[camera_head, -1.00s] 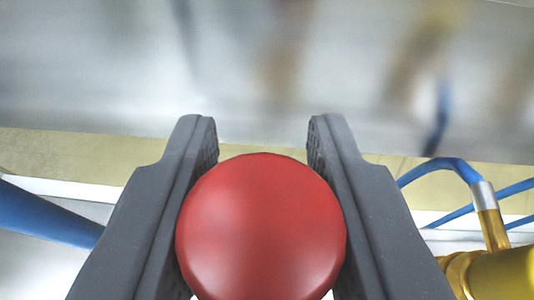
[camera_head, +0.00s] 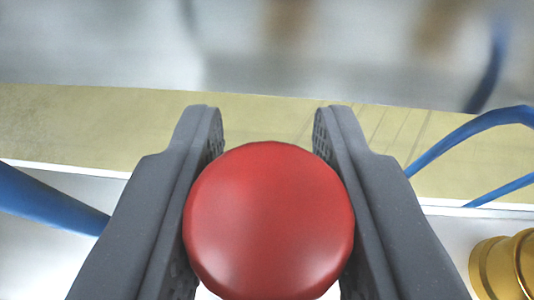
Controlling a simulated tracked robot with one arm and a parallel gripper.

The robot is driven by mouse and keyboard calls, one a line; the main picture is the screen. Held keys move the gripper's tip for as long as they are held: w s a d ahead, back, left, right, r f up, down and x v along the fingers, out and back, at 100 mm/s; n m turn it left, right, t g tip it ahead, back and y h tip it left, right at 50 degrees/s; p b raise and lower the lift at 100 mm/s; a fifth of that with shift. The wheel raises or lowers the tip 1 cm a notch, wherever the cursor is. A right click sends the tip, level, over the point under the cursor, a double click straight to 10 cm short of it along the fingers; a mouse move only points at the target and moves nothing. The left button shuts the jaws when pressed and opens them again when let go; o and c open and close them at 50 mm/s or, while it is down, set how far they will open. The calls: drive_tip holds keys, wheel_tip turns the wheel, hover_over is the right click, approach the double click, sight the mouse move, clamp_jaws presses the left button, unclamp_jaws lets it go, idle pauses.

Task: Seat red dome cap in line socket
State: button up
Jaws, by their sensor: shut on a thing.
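The red dome cap (camera_head: 268,220) is a smooth, glossy red dome in the lower middle of the view. My gripper (camera_head: 267,125) is shut on it, with one dark grey finger on each side. The fingertips reach a little past the cap. The cap's underside and the place below it are hidden. I cannot make out the line socket.
A yellowish strip (camera_head: 90,125) runs across the view beyond the fingers, with a blurred shiny metal surface (camera_head: 120,45) behind it. A blue hose (camera_head: 45,205) lies at left and another blue hose (camera_head: 470,130) at right. A brass fitting (camera_head: 500,265) is at lower right.

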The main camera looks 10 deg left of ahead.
drive_tip(key=shift+f+b, duration=0.4)
drive_tip(key=shift+f, duration=0.45)
idle(0.6)
drive_tip(key=o, duration=1)
drive_tip(key=shift+s, duration=0.15)
drive_tip(key=p+v, duration=0.1)
drive_tip(key=v, duration=1.2)
drive_tip(key=shift+s+r, duration=0.1)
drive_tip(key=shift+s, duration=0.15)
drive_tip(key=shift+d, duration=0.1)
